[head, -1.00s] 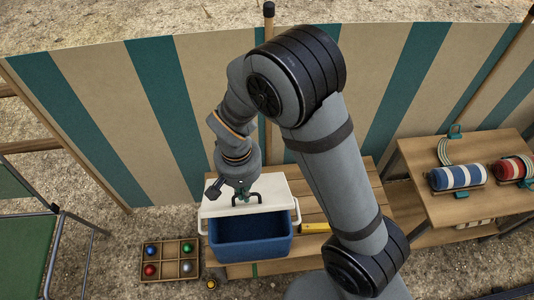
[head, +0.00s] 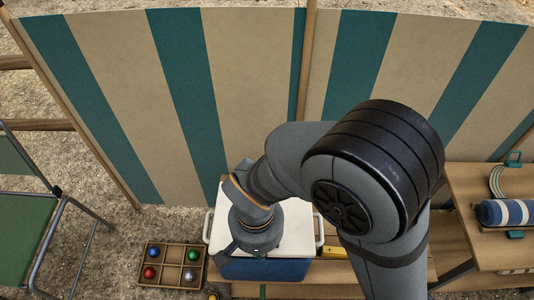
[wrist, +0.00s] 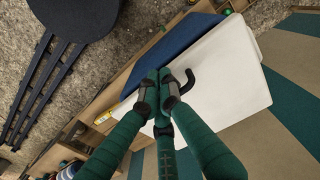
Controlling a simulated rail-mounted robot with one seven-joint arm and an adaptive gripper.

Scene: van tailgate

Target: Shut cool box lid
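The blue cool box (head: 262,270) stands on a slatted wooden bench, its front side showing. Its white lid (head: 295,228) lies over the top of the box, and I cannot tell whether it is fully seated. In the wrist view the lid (wrist: 225,75) spreads beside the blue side (wrist: 183,42). My gripper (wrist: 162,82) has its green fingers drawn together on the lid's dark handle (wrist: 188,78), one curved end of which sticks out to the right. In the head view my wrist hides the fingers and handle.
A wooden divided tray (head: 171,264) with several coloured balls is on the gravel at left. A yellow object (head: 331,251) lies on the bench (head: 335,272) right of the box. A striped fence (head: 245,100) stands close behind. A green folding chair (head: 30,230) is at far left.

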